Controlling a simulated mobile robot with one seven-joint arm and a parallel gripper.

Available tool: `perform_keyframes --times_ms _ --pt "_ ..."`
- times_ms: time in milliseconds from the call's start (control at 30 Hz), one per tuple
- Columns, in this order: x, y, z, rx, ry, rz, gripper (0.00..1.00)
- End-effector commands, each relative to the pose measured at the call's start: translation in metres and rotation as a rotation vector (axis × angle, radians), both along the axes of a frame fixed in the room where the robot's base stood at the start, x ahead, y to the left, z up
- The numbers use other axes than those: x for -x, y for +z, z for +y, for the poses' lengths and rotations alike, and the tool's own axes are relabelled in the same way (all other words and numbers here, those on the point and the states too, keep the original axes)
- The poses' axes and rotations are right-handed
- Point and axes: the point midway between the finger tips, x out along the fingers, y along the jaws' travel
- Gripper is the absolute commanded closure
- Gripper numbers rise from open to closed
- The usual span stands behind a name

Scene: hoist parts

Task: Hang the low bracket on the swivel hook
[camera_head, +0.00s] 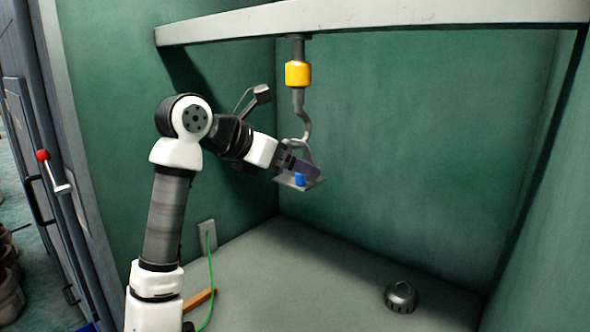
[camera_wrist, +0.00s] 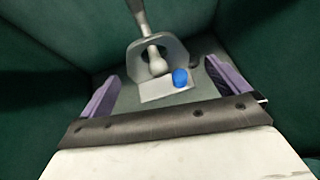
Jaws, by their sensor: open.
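The swivel hook hangs from the overhead beam, with a yellow body (camera_head: 298,74) and a grey curved hook (camera_head: 302,122) below it. The low bracket (camera_head: 314,184) is a grey plate with an upright arch and a blue peg (camera_head: 300,179) on it. It is at the hook's lower end, slightly tilted. In the wrist view, the hook (camera_wrist: 152,50) reaches into the opening of the bracket's arch (camera_wrist: 177,56); exact contact is hard to tell. My gripper (camera_wrist: 165,86) is open, its purple fingers apart on either side of the bracket. The head view shows my gripper (camera_head: 302,168) close against the bracket.
The grey beam (camera_head: 370,20) runs overhead and green walls enclose the bay. A dark grey domed part (camera_head: 401,297) lies on the floor at right. A green cable (camera_head: 211,275) and an orange-brown bar (camera_head: 200,299) are near my arm's base. The middle floor is clear.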

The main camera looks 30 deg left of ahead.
Motion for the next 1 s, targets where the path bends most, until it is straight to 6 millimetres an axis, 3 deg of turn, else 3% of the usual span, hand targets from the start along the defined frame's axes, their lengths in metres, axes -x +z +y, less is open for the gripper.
perform_keyframes --times_ms 200,433,633,1000 --pt "0.044 0.023 0.016 -0.002 0.006 -0.001 0.0" --pt "0.077 0.044 0.026 -0.001 0.003 0.001 0.0" --pt "0.088 0.051 0.029 0.001 0.0 0.0 0.0" --pt "0.088 0.052 0.03 0.002 0.001 0.001 0.0"
